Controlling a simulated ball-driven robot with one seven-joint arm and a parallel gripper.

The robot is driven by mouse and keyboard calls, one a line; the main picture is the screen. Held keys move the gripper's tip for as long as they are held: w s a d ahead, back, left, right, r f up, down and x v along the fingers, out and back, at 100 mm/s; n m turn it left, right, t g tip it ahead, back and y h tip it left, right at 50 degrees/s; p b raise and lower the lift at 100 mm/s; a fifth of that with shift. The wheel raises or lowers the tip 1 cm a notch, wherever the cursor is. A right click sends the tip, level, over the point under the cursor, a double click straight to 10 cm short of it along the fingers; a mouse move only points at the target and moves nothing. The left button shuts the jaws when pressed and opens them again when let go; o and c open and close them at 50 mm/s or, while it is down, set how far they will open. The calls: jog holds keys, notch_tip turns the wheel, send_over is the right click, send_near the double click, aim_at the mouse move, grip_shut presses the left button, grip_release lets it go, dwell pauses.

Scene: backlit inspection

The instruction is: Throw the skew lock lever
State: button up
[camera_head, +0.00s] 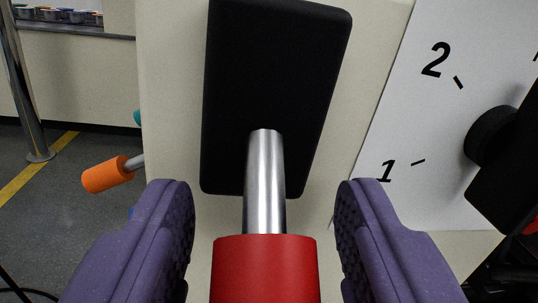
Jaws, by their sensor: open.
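A lever with a silver metal shaft (265,180) and a red grip (265,270) comes out of a black plate (277,80) on a pale panel. The red grip points toward the camera at the bottom middle. My gripper (265,205) is open, with one purple finger on each side of the lever. A gap shows between each finger and the lever, and neither finger appears to touch it. The lower end of the red grip is cut off by the frame edge. No label shows which lever this is.
A white dial plate (440,120) with numbers 1 and 2 and a black knob (490,137) is at the right. An orange-handled lever (107,175) sticks out at the left. A metal post (24,85) stands at the far left on grey floor.

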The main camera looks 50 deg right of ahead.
jog(key=shift+w+d, duration=0.2)
jog(key=shift+w, duration=0.05)
jog(key=shift+c, duration=0.3)
grip_shut()
